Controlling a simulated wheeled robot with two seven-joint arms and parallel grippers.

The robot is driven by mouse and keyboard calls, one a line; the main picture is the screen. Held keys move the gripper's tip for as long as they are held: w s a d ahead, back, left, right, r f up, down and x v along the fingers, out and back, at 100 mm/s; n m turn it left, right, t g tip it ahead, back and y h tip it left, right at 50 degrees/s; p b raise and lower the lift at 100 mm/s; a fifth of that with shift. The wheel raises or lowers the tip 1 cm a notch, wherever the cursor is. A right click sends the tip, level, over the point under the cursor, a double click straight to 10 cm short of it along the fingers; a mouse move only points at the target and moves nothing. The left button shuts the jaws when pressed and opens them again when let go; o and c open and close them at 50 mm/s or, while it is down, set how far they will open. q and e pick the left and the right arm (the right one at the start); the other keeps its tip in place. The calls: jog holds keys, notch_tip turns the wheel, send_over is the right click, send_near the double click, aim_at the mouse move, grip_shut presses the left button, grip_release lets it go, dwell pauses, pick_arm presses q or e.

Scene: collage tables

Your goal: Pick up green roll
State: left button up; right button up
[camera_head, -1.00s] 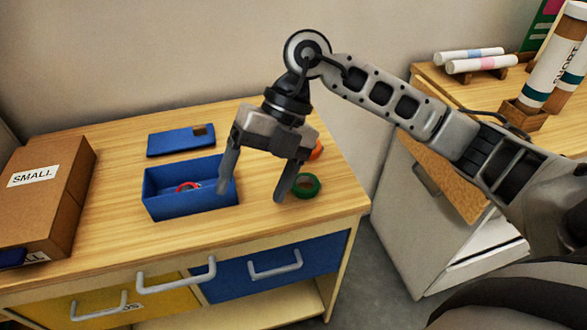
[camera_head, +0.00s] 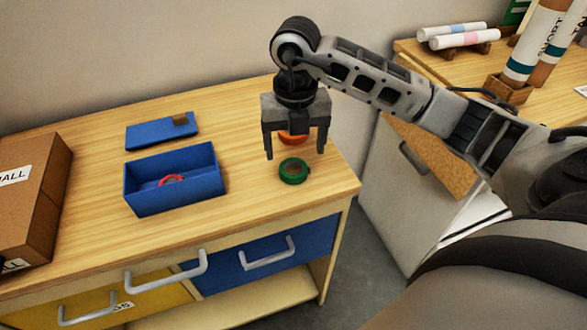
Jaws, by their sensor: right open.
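The green roll (camera_head: 293,171) lies flat on the wooden tabletop, to the right of the blue box. My right gripper (camera_head: 296,156) is open and points down just above and behind the green roll in the picture, with its fingers to either side. Nothing is between the fingers that I can see it holding. The exact height over the roll is hard to tell. My left gripper is not in view.
An orange roll (camera_head: 293,138) sits behind the green one, partly hidden by my gripper. A blue box (camera_head: 180,200) holds a red roll (camera_head: 172,181). A blue lid (camera_head: 150,134) lies behind it. A cardboard box (camera_head: 50,215) stands at the left.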

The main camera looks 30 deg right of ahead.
aim_at(293, 167)
notch_tip(293, 167, down, 5)
jog(key=shift+w+a+f+p, duration=0.1)
jog(key=shift+p, duration=0.35)
jog(key=shift+c, duration=0.4)
jog(key=c, duration=1)
jog(key=shift+r, duration=0.65)
jog(key=s+a+r, duration=0.3)
jog(key=r, duration=0.1)
jog(key=s+a+r, duration=0.2)
jog(key=s+r, duration=0.2)
jog(key=s+a+r, duration=0.3)
jog(key=s, duration=0.1)
jog(key=shift+a+r, duration=0.3)
jog(key=shift+r, duration=0.1)
